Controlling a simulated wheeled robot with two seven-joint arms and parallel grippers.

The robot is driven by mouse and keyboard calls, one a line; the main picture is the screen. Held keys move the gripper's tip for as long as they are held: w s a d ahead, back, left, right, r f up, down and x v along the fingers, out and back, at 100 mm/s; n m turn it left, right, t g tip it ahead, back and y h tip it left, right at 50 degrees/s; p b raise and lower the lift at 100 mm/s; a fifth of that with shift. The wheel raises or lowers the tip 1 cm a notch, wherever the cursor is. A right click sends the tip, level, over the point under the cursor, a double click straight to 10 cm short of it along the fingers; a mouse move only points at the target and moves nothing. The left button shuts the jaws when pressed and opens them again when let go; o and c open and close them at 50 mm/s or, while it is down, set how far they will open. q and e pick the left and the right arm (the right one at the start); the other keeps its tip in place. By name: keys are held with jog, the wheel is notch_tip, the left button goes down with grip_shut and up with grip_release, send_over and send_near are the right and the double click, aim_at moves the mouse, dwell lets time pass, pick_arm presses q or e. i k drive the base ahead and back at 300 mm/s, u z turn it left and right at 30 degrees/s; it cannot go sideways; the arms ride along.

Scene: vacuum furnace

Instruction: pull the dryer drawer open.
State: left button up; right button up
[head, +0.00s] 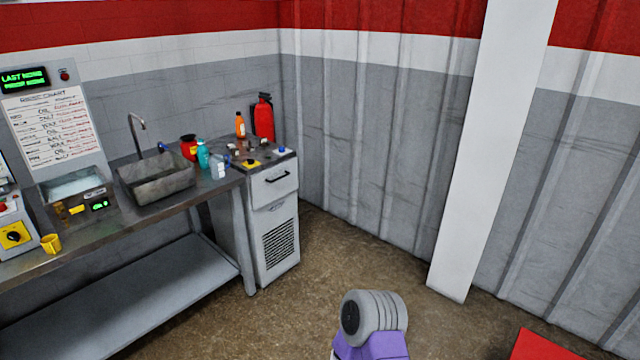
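The dryer (278,247) is a light grey floor cabinet at the right end of the bench, near the room's corner. Its drawer (274,186) is at the top of the front face and looks shut. A dark bar handle (279,177) runs across the drawer front. A black vent grille sits below it. Neither of my grippers shows in the head view. A grey and purple rounded part at the bottom centre looks like part of my own arm, well apart from the dryer.
A steel bench (110,229) with a sink (157,180) stands left of the dryer. Bottles and a red fire extinguisher (263,118) stand on or behind the dryer top. A white pillar (490,150) is at right. The brown floor before the drawer is clear.

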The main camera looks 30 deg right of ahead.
aim_at(270, 184)
jog(key=z, duration=0.5)
jog(key=i, duration=2.75)
jog(key=u, duration=0.4)
